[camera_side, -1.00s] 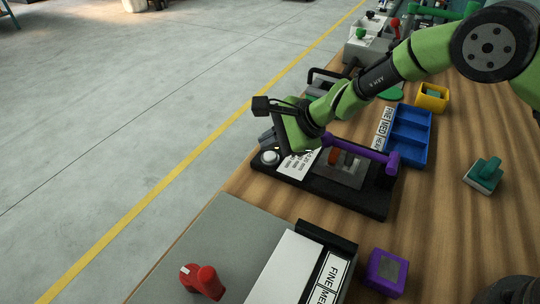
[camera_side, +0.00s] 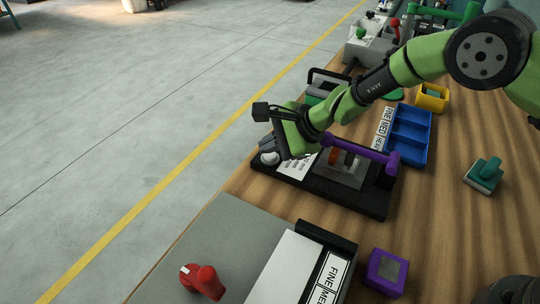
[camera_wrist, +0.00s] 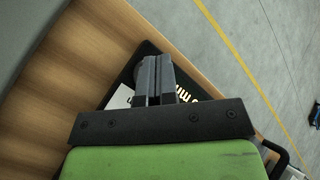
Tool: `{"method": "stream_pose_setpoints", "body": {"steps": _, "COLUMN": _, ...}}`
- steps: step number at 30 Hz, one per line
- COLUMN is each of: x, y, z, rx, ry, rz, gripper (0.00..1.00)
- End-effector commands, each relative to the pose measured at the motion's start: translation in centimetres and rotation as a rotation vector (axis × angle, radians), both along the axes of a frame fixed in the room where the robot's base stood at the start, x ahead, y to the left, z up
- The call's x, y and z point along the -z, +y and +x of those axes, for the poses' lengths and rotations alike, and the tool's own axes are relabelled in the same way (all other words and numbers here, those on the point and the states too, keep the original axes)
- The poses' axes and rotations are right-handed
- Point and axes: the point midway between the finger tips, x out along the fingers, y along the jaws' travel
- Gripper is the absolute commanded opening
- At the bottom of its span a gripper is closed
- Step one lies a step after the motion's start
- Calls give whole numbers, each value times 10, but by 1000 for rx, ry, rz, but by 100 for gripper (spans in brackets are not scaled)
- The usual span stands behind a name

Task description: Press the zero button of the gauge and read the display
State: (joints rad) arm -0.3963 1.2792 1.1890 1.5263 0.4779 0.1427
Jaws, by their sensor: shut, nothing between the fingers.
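The gauge (camera_side: 375,205) is a black base on the bench with a white printed plate (camera_side: 297,168), a grey plate (camera_side: 343,170) and a purple arm (camera_side: 360,150). Its pale round button (camera_side: 270,158) is at the left end. My gripper (camera_side: 266,146) is shut and empty, its fingertips right by the button; I cannot tell whether they touch it. In the wrist view the shut fingers (camera_wrist: 154,68) point at the black base (camera_wrist: 128,75) and hide most of it. Only part of some pale "mm" lettering (camera_wrist: 186,94) shows; no value is readable.
A blue divided tray (camera_side: 408,135) and a yellow block (camera_side: 432,97) stand behind the gauge. The bench edge runs close along the left, with open floor beyond.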

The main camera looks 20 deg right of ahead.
Motion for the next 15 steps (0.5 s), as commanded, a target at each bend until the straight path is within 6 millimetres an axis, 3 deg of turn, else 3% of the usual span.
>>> {"method": "stream_pose_setpoints", "body": {"steps": 15, "x": 6, "y": 0, "z": 0, "rx": 0, "ry": 0, "rz": 0, "gripper": 0}}
